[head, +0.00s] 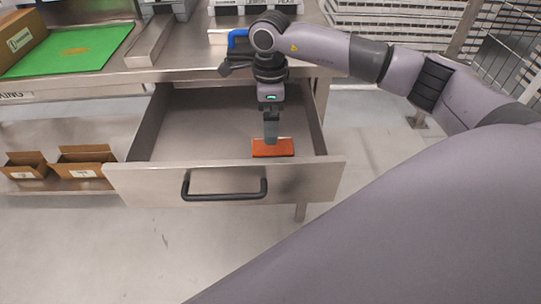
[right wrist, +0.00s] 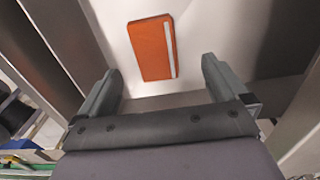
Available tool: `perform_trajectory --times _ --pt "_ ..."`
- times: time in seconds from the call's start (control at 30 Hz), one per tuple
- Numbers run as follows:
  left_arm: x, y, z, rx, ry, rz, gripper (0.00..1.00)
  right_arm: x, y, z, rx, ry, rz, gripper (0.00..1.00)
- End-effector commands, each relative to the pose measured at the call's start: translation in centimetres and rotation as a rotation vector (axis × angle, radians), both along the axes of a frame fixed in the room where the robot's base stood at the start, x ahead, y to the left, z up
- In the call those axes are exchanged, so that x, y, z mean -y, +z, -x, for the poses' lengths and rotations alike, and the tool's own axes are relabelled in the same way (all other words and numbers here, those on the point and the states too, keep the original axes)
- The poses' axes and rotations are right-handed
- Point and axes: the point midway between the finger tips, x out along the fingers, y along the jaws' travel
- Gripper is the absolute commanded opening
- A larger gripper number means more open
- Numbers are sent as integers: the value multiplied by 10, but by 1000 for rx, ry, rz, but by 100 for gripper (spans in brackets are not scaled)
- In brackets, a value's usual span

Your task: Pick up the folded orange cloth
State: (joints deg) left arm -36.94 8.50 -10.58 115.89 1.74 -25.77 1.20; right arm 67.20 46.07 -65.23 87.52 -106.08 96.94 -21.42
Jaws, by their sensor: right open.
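The folded orange cloth (head: 273,149) lies flat in the open metal drawer (head: 180,180), toward the right of its floor. In the right wrist view the cloth (right wrist: 150,49) is a flat orange rectangle with a white stripe along its right side. My right gripper (head: 271,140) reaches down into the drawer over the cloth. In the right wrist view the fingers of this gripper (right wrist: 158,80) are spread wide with nothing between them, and the cloth lies beyond the fingertips. I cannot tell the exact height gap. My left gripper is not in view.
The drawer walls rise around the cloth, with a black handle (head: 224,190) on the front. The steel worktop (head: 185,65) is above, with a green mat (head: 75,50) and a blue-handled item (head: 237,38). Cardboard boxes (head: 84,161) sit on a low shelf at left.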

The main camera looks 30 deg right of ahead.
Motion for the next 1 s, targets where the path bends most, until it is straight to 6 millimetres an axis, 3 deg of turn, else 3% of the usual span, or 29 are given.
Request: perform_trajectory --times 0.53,0.83,0.87,1.0 --pt "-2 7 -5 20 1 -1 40 1 -65 11 -3 0 1 100" --pt "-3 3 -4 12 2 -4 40 1 -72 10 0 1 0 100" --pt "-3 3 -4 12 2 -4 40 1 -72 10 0 1 0 97" --pt "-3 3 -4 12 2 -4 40 1 -71 10 -1 1 -1 51"
